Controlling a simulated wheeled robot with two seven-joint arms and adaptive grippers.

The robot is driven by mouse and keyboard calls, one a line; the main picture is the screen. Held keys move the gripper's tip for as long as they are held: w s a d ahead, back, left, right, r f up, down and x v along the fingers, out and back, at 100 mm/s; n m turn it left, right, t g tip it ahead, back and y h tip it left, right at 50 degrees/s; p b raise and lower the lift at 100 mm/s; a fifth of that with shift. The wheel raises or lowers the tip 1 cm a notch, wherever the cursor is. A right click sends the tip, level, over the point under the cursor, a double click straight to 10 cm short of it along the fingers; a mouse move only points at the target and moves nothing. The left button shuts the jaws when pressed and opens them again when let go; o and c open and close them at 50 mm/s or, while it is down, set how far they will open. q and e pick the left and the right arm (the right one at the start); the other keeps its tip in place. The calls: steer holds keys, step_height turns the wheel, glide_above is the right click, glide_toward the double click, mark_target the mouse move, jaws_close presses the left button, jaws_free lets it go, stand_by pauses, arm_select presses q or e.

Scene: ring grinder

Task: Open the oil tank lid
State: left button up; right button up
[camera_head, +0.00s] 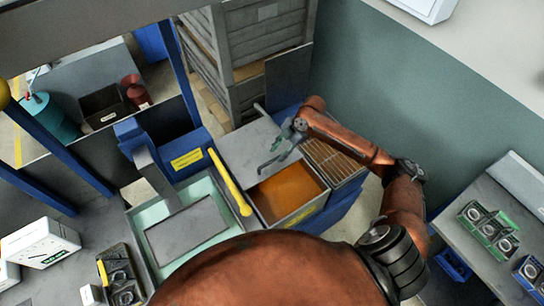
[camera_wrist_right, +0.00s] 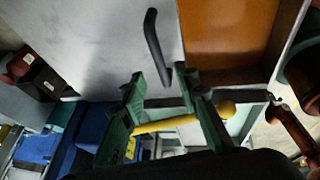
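The oil tank (camera_head: 312,212) is an open-topped box with orange-brown oil showing inside. Its flat grey lid (camera_head: 245,142) lies to the back left of the opening, leaving the oil uncovered. The lid also shows in the right wrist view (camera_wrist_right: 95,40), with its dark bent handle (camera_wrist_right: 153,42) beside the oil. My right gripper (camera_head: 281,148) is over the lid's edge near the handle. In the right wrist view its two green fingers (camera_wrist_right: 158,78) are apart, and the handle's lower end appears between the tips; contact cannot be told. My left gripper is not in view.
A yellow bar (camera_head: 229,182) stands just left of the tank, by the grinder tray (camera_head: 143,222). Grey stacked crates (camera_head: 265,40) stand behind. A slatted top (camera_head: 333,160) lies right of the oil. A table with ring parts (camera_head: 488,228) is at the right.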

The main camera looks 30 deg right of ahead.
mark_target(272, 161)
steer(key=x, duration=0.4)
steer(key=shift+a+f, duration=0.1)
steer(key=shift+f, duration=0.2)
steer(key=shift+a+f, duration=0.1)
steer(key=shift+f, duration=0.1)
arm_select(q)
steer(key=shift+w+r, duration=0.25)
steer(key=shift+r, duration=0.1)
arm_select(e)
jaws_close()
